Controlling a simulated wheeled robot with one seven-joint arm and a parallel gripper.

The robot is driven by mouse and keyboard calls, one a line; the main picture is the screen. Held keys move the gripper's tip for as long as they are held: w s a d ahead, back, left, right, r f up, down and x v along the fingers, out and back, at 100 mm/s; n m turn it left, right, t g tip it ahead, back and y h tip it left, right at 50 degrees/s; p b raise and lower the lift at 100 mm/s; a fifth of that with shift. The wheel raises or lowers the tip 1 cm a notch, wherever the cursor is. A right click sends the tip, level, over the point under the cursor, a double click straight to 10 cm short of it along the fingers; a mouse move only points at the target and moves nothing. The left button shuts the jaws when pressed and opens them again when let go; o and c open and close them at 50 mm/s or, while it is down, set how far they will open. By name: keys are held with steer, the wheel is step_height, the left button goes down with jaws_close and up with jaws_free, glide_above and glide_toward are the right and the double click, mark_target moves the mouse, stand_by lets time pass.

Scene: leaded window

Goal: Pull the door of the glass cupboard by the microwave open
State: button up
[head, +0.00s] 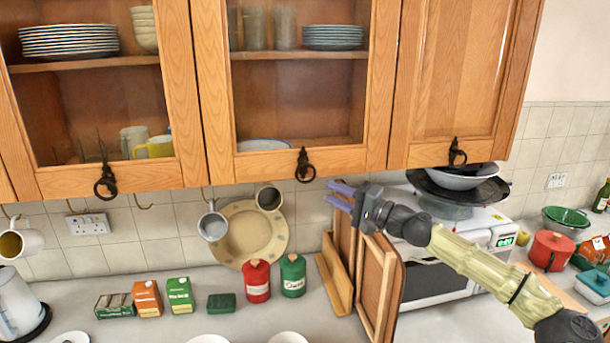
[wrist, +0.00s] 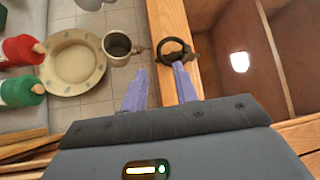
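The glass cupboard door (head: 215,100) in the middle has a wooden frame and looks closed, with plates and glasses behind its pane. The microwave (head: 450,270), white with a green display, stands on the counter at the right. My gripper (head: 333,195) is open and empty, just below and right of the ring in the head view. In the wrist view the ring (wrist: 175,47) is just beyond the fingertips (wrist: 160,70), nearer the right finger. Whether that finger touches it I cannot tell.
Wooden boards (head: 380,285) stand below my gripper. Red (head: 257,282) and green (head: 293,276) canisters stand on the counter. Dark pans and bowls (head: 458,185) are stacked on the microwave under the right, solid-panelled cupboard door (head: 460,70).

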mark_target(305, 181)
steer(key=p+x, duration=0.4)
steer(key=x, duration=0.4)
steer(key=shift+w+a+r, duration=0.1)
steer(key=shift+w+a, duration=0.05)
steer(key=shift+a, duration=0.1)
steer(key=shift+w+a, duration=0.2)
steer(key=shift+a, duration=0.1)
steer(key=shift+c, duration=0.4)
jaws_close()
